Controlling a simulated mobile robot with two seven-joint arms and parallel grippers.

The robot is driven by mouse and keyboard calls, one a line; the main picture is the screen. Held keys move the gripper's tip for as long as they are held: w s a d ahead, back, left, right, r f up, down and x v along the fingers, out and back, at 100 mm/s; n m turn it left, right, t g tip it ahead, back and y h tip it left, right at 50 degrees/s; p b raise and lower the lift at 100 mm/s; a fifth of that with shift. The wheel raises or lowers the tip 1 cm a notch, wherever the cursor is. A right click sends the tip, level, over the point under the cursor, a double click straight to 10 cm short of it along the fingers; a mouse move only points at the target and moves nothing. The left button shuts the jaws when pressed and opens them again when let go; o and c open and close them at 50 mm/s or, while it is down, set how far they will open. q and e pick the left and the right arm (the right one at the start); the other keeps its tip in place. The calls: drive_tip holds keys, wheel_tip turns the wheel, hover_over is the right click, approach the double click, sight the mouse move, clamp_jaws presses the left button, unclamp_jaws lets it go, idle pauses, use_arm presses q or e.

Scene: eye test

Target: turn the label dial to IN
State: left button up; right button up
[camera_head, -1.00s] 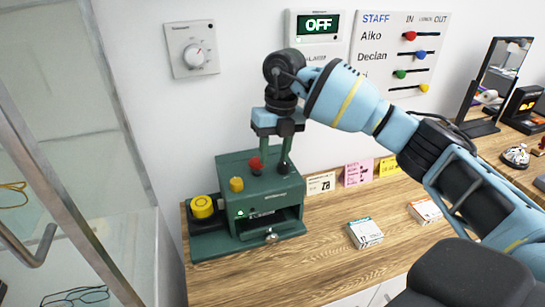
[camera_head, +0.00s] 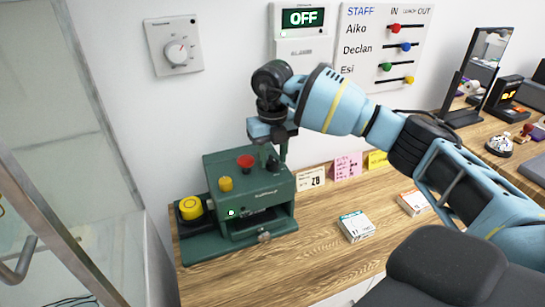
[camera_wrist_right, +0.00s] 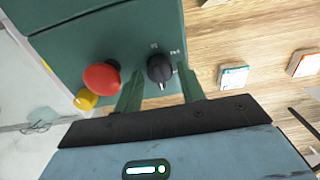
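The label dial is a small black knob (camera_wrist_right: 160,68) with a white pointer mark, on top of a green machine (camera_head: 225,168). The pointer faces the gripper side of the right wrist view. Small white markings beside the knob are too small to read. My right gripper (camera_head: 274,154) is over the machine's right part, pointing down. In the right wrist view its two green fingers stand on either side of the knob, with a gap showing at each side. In the head view the fingers partly hide the knob (camera_head: 272,163). My left gripper is not in view.
A larger yellow button (camera_head: 190,207) is at the machine's left. Small boxes (camera_head: 356,226) lie on the wooden counter. A glass cabinet (camera_head: 60,160) stands at left.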

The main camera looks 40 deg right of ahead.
drive_tip(key=shift+f, duration=0.4)
drive_tip(key=c, duration=0.7)
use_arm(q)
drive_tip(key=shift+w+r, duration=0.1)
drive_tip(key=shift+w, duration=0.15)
